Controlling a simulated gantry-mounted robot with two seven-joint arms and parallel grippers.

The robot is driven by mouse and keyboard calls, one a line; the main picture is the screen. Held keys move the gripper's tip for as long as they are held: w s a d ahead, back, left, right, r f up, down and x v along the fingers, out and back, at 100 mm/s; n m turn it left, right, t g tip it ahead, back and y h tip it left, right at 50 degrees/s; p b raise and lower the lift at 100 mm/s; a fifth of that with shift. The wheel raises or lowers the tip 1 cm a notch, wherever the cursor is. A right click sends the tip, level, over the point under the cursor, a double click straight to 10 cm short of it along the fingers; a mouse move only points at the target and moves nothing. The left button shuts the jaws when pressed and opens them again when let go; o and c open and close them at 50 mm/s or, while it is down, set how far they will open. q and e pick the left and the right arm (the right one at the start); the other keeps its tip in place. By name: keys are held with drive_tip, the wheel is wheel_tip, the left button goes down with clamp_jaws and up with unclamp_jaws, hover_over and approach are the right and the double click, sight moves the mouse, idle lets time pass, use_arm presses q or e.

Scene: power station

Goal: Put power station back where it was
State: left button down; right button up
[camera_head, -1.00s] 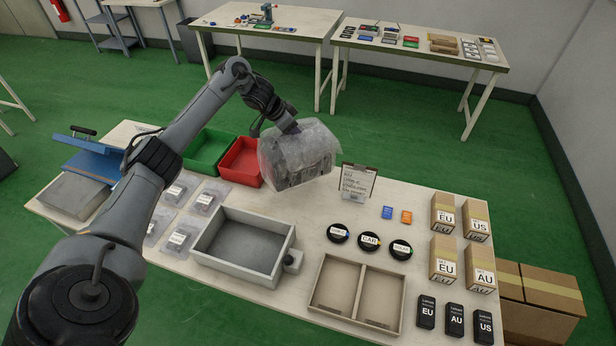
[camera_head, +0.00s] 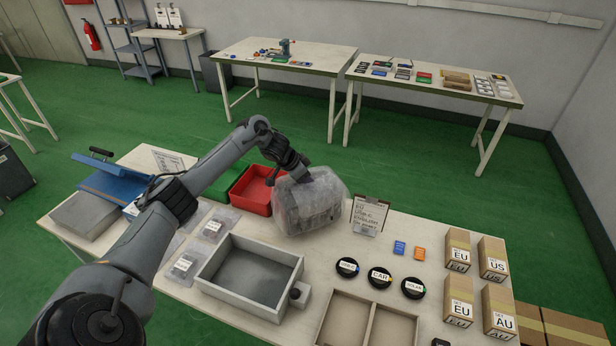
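The power station (camera_head: 312,205) is a bulky dark shape inside a translucent, wrinkled plastic bag, behind the grey tray and left of the small sign. My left gripper (camera_head: 306,181) reaches down onto the top of the bag from the left and appears shut on it. Its fingertips are largely hidden by the bag. The bag hangs at or just above the table (camera_head: 330,262); I cannot tell whether it touches. My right gripper is not in view.
A grey open tray (camera_head: 206,284) stands in front of the bag. A red bin (camera_head: 256,203) and a green bin (camera_head: 226,185) are at its left. A sign (camera_head: 369,215) stands close at its right. Round black items, boxes (camera_head: 459,252) and a divided tray (camera_head: 368,312) fill the right side.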

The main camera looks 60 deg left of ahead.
use_arm(q)
drive_tip(key=shift+w+f, duration=0.1)
drive_tip(key=shift+f, duration=0.55)
drive_tip(key=c, duration=1.2)
unclamp_jaws()
drive_tip(key=shift+f, duration=0.4)
drive_tip(key=o, duration=0.4)
drive_tip(key=shift+a+r, duration=0.1)
